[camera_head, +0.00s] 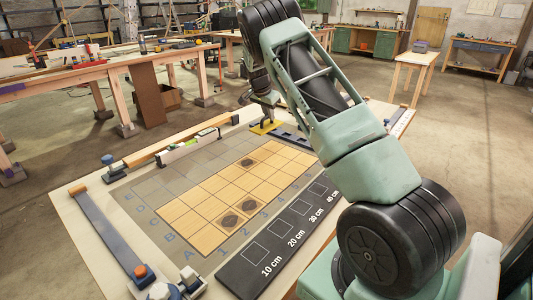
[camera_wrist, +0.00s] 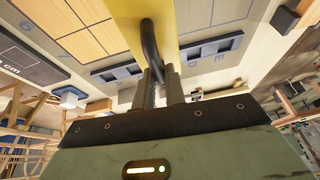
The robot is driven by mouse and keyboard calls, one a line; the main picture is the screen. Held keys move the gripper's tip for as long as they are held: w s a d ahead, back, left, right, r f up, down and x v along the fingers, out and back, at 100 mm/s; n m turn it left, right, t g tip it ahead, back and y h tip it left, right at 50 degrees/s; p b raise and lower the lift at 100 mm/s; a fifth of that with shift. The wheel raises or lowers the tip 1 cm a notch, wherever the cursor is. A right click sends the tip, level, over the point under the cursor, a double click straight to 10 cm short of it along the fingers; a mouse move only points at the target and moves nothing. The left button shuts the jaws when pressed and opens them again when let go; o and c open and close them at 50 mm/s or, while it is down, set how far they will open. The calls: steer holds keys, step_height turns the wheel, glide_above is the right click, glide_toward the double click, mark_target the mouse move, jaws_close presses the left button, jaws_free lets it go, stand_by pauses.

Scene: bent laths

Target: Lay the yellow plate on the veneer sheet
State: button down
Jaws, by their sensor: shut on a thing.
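The yellow plate (camera_head: 258,130) is near the far end of the work board in the head view, beyond the veneer sheet. The wrist view shows the plate (camera_wrist: 187,16) with a dark curved handle (camera_wrist: 150,45) on it. My gripper (camera_wrist: 162,88) is shut on that handle; in the head view my gripper (camera_head: 267,108) is small and partly dark. The veneer sheet (camera_head: 215,203) is light tan with grid lines and several dark round patches; part of it shows in the wrist view (camera_wrist: 85,42). I cannot tell the plate's height above the board.
A dark strip (camera_head: 277,237) with outlined squares and centimetre labels runs along the sheet's near right side. My arm covers the right side.

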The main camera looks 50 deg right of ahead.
step_height(320, 180, down, 10)
steer(key=shift+r+p, duration=0.1)
steer(key=shift+p, duration=1)
steer(key=shift+f, duration=0.2)
steer(key=c, duration=1.5)
jaws_free()
steer(key=shift+o, duration=0.2)
steer(key=shift+r, duration=0.15)
